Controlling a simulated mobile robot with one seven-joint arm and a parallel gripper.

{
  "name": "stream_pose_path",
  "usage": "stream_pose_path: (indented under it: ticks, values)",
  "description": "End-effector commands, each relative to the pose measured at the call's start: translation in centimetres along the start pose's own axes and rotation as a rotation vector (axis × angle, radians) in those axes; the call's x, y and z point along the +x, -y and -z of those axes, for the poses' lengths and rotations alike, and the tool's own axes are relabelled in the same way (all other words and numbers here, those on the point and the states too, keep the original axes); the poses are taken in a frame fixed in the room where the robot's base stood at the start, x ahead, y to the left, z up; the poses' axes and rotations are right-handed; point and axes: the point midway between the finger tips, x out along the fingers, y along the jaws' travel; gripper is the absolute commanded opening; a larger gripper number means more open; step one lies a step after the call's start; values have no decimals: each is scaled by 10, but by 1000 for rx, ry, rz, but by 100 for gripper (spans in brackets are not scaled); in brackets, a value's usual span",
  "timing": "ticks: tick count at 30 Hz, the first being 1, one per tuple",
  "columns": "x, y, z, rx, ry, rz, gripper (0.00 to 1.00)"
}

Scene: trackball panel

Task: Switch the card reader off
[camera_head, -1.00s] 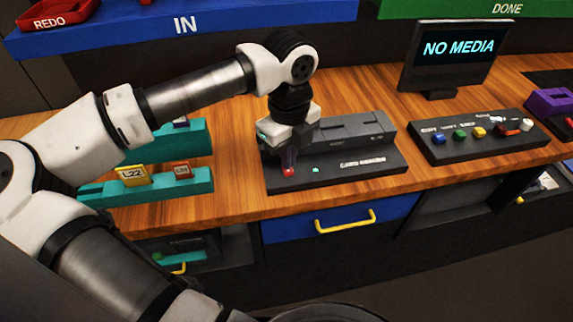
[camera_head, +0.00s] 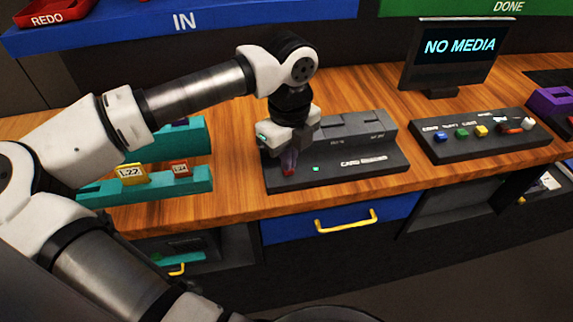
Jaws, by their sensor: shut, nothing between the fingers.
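The card reader (camera_head: 350,176) is a dark grey unit with a raised back block, standing on the wooden counter. A small green light (camera_head: 316,169) glows on its front plate. A red switch or button (camera_head: 289,172) shows at the front left of the plate. My gripper (camera_head: 289,165) is shut and points down over the reader's left part, with its fingertips at the red part. The fingers partly hide it, and I cannot tell whether they touch it. The monitor (camera_head: 458,50) behind reads NO MEDIA.
A control panel (camera_head: 480,140) with coloured knobs stands right of the reader. A teal rack (camera_head: 150,187) with labelled cards is at left. A blue drawer (camera_head: 335,222) with a yellow handle is below the counter. The IN shelf (camera_head: 190,14) hangs above.

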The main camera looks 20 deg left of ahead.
Motion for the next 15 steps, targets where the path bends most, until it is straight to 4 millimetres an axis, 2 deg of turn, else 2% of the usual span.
stream_pose_path:
  ticks: [15]
  values:
    - [8, 0, 0, 0, 0, 0, 0]
